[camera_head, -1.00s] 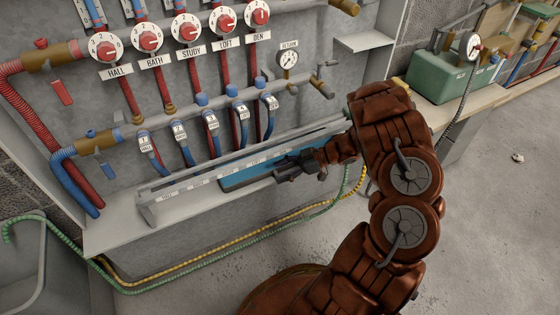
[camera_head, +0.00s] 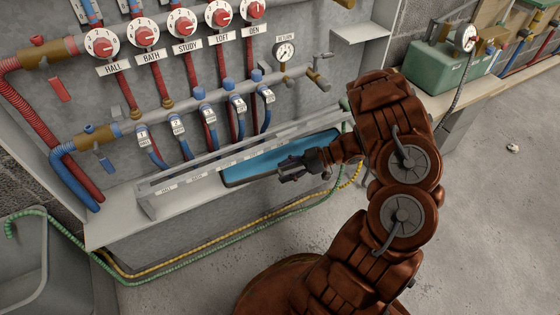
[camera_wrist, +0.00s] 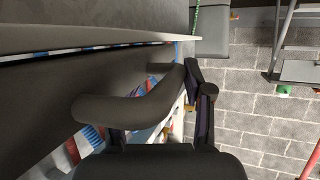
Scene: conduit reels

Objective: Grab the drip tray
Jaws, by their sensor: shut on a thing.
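The drip tray (camera_head: 246,170) is a long shallow tray with a blue inside and a dark rim. My gripper (camera_head: 291,171) is at the tray's front edge in the head view. In the wrist view a dark, thick bent handle (camera_wrist: 125,110) runs between the fingers of my gripper (camera_wrist: 165,115), and they are shut on it.
The labelled rail (camera_head: 165,190) stands close in front of the hoses. Green and yellow hoses (camera_head: 180,265) hang along the ledge's front. A green box (camera_head: 440,70) stands on the right bench.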

